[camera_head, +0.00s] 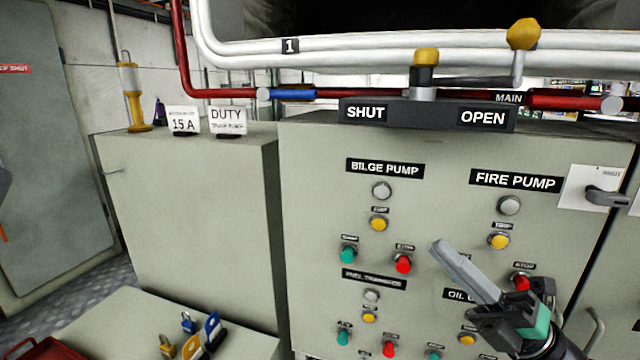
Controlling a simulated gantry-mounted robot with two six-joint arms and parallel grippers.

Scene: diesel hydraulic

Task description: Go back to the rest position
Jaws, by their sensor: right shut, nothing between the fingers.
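My right gripper (440,250) comes in from the lower right, in front of the grey control cabinet (300,240). Its long grey fingers are together and empty, pointing up and left. The fingertips appear just right of the red button (403,264) under the bilge pump label (385,169); I cannot tell how far they are from the panel. My gripper hides part of the lower right panel, including part of a label there. My left gripper is not in view.
A valve lever with yellow knobs (523,34) stands above the SHUT/OPEN plate (412,113). White pipes (400,50) run overhead. A rotary handle (607,196) sticks out at right. Padlocks (188,322) lie on a low grey surface (110,325) at lower left, beside a red tray (45,350).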

